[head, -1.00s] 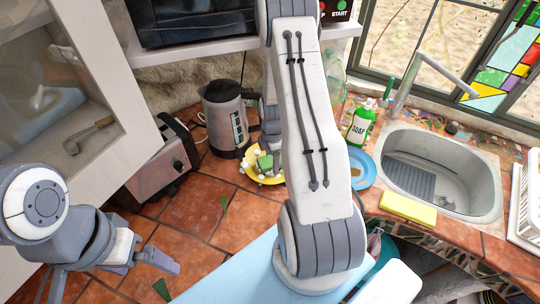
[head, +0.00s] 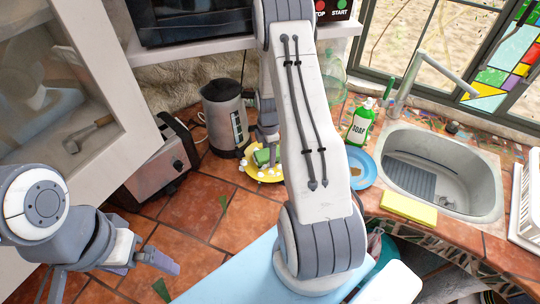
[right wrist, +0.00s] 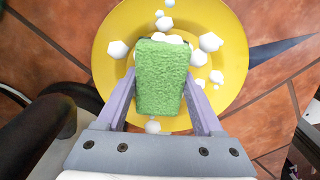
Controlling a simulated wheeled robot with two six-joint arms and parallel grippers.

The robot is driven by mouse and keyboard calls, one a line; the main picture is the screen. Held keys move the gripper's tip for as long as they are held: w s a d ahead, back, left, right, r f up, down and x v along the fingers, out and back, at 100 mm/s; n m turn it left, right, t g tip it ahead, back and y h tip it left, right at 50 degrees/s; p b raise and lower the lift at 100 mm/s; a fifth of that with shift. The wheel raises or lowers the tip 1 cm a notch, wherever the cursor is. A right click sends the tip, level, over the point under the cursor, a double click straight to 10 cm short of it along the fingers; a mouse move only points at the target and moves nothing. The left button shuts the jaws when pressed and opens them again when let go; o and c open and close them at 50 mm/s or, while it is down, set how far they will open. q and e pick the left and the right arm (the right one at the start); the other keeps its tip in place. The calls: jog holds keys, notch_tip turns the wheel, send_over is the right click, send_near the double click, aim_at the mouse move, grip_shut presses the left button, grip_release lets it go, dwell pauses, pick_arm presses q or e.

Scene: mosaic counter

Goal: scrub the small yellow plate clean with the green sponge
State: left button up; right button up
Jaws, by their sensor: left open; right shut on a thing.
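The small yellow plate (right wrist: 112,50) lies on the tiled counter; in the head view the plate (head: 250,171) is partly hidden by my right arm. White suds sit on it in several places. My right gripper (right wrist: 163,95) is shut on the green sponge (right wrist: 160,78), which is over the middle of the plate. The sponge also shows in the head view (head: 263,156). Whether it touches the plate is hard to tell. My left gripper (head: 112,285) is open and empty at the lower left, well away from the plate.
A kettle (head: 225,115) and a toaster (head: 160,165) stand behind and left of the plate. A blue plate (head: 362,169), a green soap bottle (head: 360,122), a yellow sponge (head: 408,209) and the sink (head: 470,185) are to the right. Bare tiles lie left of the plate.

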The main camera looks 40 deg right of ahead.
jog(key=shift+f, duration=0.1)
jog(key=shift+s+a, duration=0.3)
jog(key=shift+s, duration=0.55)
jog(key=shift+s+a, duration=0.25)
jog(key=shift+s, duration=0.6)
jog(key=shift+r+p, duration=0.2)
jog(key=shift+p, duration=0.15)
notch_tip(320, 180, up, 7)
jog(key=p, duration=0.5)
jog(key=shift+w+r+p, duration=0.15)
jog(key=shift+r+p, duration=0.05)
jog(key=shift+p, duration=0.1)
jog(key=shift+d, duration=0.1)
